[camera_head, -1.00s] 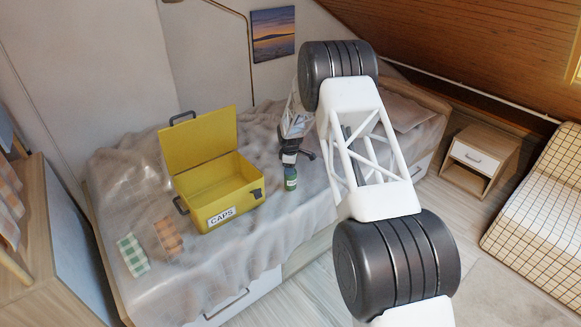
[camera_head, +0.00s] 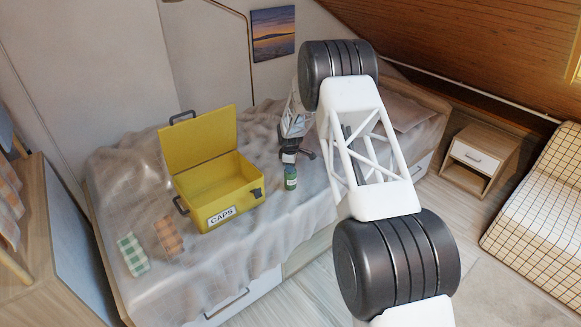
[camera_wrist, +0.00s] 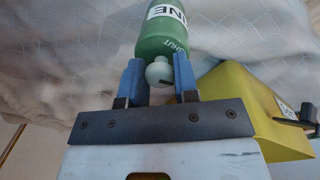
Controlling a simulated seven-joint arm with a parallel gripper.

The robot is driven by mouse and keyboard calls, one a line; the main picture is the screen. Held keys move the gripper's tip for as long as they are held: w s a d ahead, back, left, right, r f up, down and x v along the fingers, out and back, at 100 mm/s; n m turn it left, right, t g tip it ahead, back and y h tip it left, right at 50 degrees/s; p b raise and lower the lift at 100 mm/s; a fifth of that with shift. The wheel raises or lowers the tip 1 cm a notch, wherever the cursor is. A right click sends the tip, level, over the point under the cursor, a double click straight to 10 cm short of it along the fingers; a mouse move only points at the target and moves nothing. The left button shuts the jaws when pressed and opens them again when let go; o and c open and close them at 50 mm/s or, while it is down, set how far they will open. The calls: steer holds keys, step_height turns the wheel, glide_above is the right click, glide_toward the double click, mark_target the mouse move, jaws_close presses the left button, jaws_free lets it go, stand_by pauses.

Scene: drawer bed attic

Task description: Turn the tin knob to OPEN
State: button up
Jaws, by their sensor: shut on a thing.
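A green tin (camera_head: 291,180) stands upright on the bed, just right of the yellow box. In the wrist view the tin (camera_wrist: 160,36) has a white label ending in "INE", and SHUT is marked on it near the knob. The pale round knob (camera_wrist: 157,71) is on the tin's end, with a dark line on it. My gripper (camera_wrist: 159,76) has its two blue fingers on either side of the knob and is shut on it. In the head view my gripper (camera_head: 290,160) is directly above the tin, and the knob is hard to make out there.
An open yellow box (camera_head: 222,199) labelled CAPS stands left of the tin, its lid up; its side is close to my gripper in the wrist view. A green checked cloth (camera_head: 133,254) and an orange one (camera_head: 168,236) lie on the rumpled bedspread (camera_head: 250,245).

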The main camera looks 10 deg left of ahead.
steer(key=shift+m, duration=1.5)
steer(key=shift+f+m, duration=0.1)
steer(key=shift+m, duration=1.4)
steer(key=shift+m+h, duration=0.3)
steer(key=shift+m, duration=1.2)
